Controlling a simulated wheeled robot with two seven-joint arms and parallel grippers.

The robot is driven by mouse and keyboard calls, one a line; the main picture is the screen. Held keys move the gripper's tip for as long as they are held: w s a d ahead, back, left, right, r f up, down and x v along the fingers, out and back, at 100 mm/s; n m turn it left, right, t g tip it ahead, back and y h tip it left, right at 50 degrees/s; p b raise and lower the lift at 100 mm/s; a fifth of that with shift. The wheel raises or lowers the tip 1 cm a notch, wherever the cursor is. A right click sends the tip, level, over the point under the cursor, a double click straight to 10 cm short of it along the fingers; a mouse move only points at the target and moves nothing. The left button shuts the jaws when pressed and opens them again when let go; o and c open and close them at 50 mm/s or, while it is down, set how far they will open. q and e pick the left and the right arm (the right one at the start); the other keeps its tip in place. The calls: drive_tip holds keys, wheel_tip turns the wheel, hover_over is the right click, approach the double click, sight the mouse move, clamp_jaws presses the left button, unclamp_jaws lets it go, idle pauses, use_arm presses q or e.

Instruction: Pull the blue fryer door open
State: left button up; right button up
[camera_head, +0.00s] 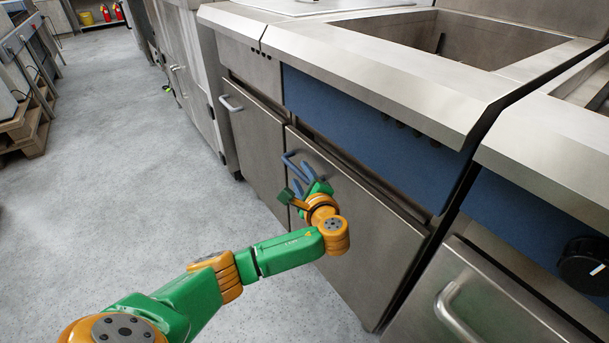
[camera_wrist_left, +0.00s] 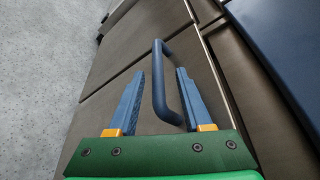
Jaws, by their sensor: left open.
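The fryer (camera_head: 450,80) is a steel unit with a blue front panel (camera_head: 375,125) above its door. The fryer door (camera_head: 368,240) is steel and looks shut. Its blue bar handle (camera_head: 293,161) is at the door's upper left, and the handle also shows in the left wrist view (camera_wrist_left: 159,75). My left gripper (camera_head: 301,178) is at the handle, and in the left wrist view (camera_wrist_left: 157,92) its two blue fingers are open. My right gripper is not in view.
A steel door with a grey handle (camera_head: 231,104) is to the left. Another unit with a silver handle (camera_head: 455,312) and a black knob (camera_head: 585,266) is at the right. The grey floor (camera_head: 120,170) is clear to the left.

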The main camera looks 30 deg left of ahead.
use_arm(q)
drive_tip(key=b+x, duration=0.1)
drive_tip(key=x, duration=0.2)
drive_tip(key=shift+a+f, duration=0.2)
drive_tip(key=shift+a, duration=0.05)
clamp_jaws()
idle(1.1)
